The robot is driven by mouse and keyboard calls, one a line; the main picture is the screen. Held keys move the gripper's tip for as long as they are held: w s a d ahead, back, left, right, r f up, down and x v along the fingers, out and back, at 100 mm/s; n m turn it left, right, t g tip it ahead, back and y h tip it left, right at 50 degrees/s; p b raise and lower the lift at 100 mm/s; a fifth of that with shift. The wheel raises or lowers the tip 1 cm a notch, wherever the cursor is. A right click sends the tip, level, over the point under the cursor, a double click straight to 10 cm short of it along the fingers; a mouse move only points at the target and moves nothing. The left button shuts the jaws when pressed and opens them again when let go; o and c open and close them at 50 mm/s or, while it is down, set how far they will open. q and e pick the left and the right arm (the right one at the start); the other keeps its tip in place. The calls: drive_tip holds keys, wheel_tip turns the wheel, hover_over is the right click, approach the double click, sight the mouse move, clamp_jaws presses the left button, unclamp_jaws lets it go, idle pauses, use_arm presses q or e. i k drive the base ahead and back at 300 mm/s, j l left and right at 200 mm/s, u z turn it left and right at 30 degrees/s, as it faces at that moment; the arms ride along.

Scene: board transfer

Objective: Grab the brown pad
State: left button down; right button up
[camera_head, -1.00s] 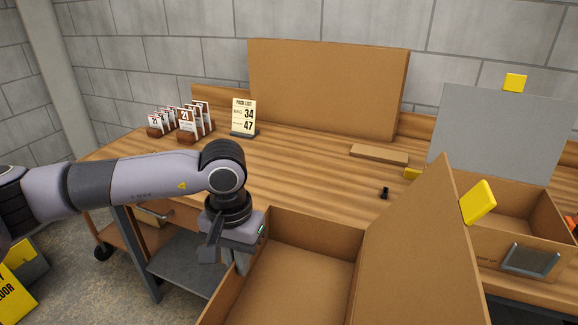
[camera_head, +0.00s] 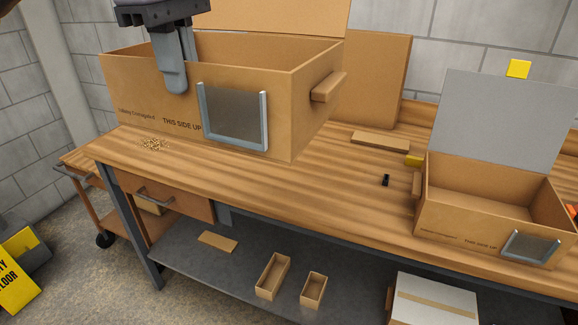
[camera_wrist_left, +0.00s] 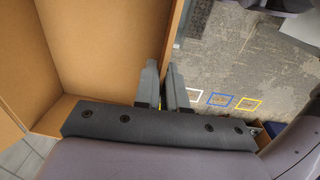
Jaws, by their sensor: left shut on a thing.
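A thin flat brown slab (camera_head: 380,140), which looks like the brown pad, lies on the workbench before the large brown board (camera_head: 385,80). Another flat brown piece (camera_head: 217,242) lies on the lower shelf; I cannot tell for certain which is the pad. My left gripper (camera_head: 174,78) is shut on the front wall of an open cardboard box (camera_head: 245,75), away from the slab. In the left wrist view, the fingers (camera_wrist_left: 163,88) pinch the box wall. My right gripper is not in view.
A second open box (camera_head: 450,215) with a grey raised panel (camera_head: 500,120) stands at the right. The middle of the workbench (camera_head: 320,195) is clear. Small trays (camera_head: 273,275) stand below.

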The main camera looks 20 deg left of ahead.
sight(393, 143)
drive_tip(key=i, duration=1)
